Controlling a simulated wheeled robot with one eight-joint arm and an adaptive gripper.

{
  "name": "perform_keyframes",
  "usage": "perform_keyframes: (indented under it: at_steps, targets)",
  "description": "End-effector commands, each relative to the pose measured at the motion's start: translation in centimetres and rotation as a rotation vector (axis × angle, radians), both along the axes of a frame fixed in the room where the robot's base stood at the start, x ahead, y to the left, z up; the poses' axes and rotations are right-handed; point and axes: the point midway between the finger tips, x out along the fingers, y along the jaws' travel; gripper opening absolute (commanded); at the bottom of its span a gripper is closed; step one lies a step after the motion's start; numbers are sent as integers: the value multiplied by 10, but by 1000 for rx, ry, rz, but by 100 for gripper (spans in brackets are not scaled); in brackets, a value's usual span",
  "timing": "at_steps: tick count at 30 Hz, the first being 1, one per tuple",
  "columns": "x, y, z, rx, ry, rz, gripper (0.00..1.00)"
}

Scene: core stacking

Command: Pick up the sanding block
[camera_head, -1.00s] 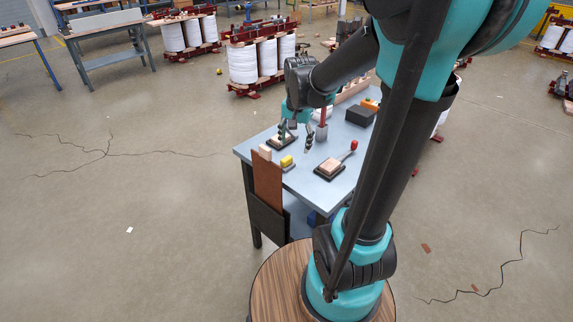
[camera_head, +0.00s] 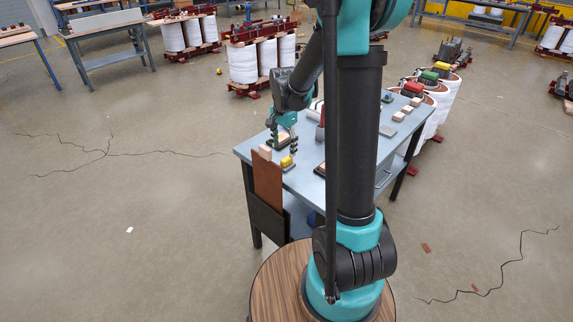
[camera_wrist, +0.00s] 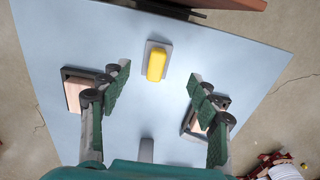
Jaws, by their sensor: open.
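A yellow block on a thin grey plate (camera_wrist: 157,62), probably the sanding block, lies on the blue-grey table. It also shows near the table's front left corner in the head view (camera_head: 287,162). My gripper (camera_wrist: 158,77) is open and empty, its green-padded fingers wide apart. In the wrist view the yellow block appears between and slightly beyond the fingertips, untouched. In the head view my gripper (camera_head: 284,142) is above the table's left part, just behind the yellow block.
Dark trays with wooden pieces lie at the left (camera_wrist: 76,90) and right (camera_wrist: 190,122) in the wrist view, partly behind the fingers. A grey piece (camera_wrist: 146,150) is at the bottom. A brown upright panel (camera_head: 267,182) stands at the table's front edge. My arm hides the table's middle.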

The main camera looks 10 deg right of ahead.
Motion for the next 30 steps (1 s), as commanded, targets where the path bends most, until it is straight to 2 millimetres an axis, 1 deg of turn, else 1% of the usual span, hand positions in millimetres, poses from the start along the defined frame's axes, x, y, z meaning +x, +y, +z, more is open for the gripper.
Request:
perform_keyframes:
  at_steps: [1, 3, 8, 10, 15, 19, 22, 28, 29, 30]
  targets:
    - [1, 0, -7, 0, 0, 0, 62]
    - [0, 0, -14, 0, 0, 0, 62]
    - [0, -1, -22, 0, 0, 0, 62]
    - [0, -2, -28, 0, 0, 0, 62]
    - [1, -8, -53, 0, 0, 0, 62]
    - [0, -7, -66, 0, 0, 1, 62]
    - [0, -7, -71, 0, 0, 1, 62]
    - [0, -7, -71, 0, 0, 1, 62]
    - [0, -7, -71, 0, 0, 1, 61]
    - [0, -7, -71, 0, 0, 1, 56]
